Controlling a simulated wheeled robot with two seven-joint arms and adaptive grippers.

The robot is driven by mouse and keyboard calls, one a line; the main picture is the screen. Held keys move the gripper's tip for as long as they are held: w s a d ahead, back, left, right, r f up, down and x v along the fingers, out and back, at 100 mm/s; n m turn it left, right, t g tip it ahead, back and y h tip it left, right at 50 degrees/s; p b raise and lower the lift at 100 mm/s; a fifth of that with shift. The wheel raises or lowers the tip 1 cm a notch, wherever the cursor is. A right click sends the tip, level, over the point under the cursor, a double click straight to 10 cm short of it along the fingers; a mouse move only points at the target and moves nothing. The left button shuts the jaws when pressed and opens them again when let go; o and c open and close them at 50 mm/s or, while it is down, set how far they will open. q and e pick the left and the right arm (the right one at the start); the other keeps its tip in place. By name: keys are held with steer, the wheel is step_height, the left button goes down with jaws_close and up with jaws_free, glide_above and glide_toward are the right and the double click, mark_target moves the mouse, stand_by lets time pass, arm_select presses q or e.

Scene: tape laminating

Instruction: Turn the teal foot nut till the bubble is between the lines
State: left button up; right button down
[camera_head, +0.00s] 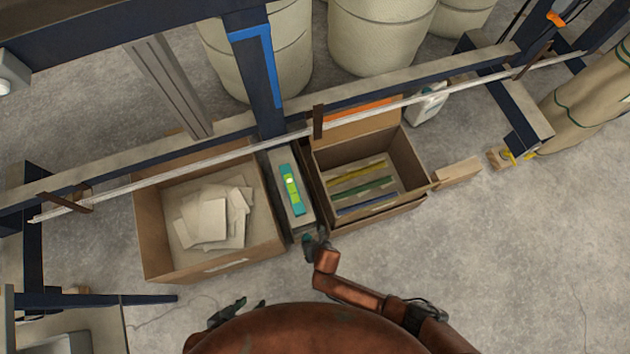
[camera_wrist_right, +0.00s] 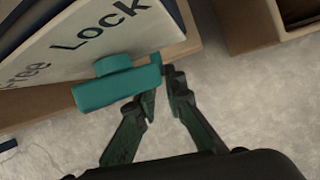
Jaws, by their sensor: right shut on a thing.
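The teal foot nut (camera_wrist_right: 118,84) shows in the right wrist view, with a round hub and a flat bar, against a pale face lettered "Free" and "Lock". My right gripper (camera_wrist_right: 163,92) is shut on the right end of the bar. In the head view my right gripper (camera_head: 312,242) is at the near end of the narrow grey unit between two boxes and hides the nut. A teal level (camera_head: 291,190) with a yellow-green vial lies on top of that unit. The bubble and lines are too small to read. My left gripper (camera_head: 243,308) is empty, its fingertips apart.
A cardboard box (camera_head: 150,232) with pale sheets stands left of the unit. Another box (camera_head: 414,168) with coloured strips stands close on its right. A long pale rail (camera_head: 240,151) crosses behind. The floor (camera_head: 530,250) at the right is mostly clear.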

steer(key=shift+a, duration=0.1)
steer(key=c, duration=2)
jaws_free()
steer(key=v, duration=1.2)
steer(key=shift+s+a, duration=0.1)
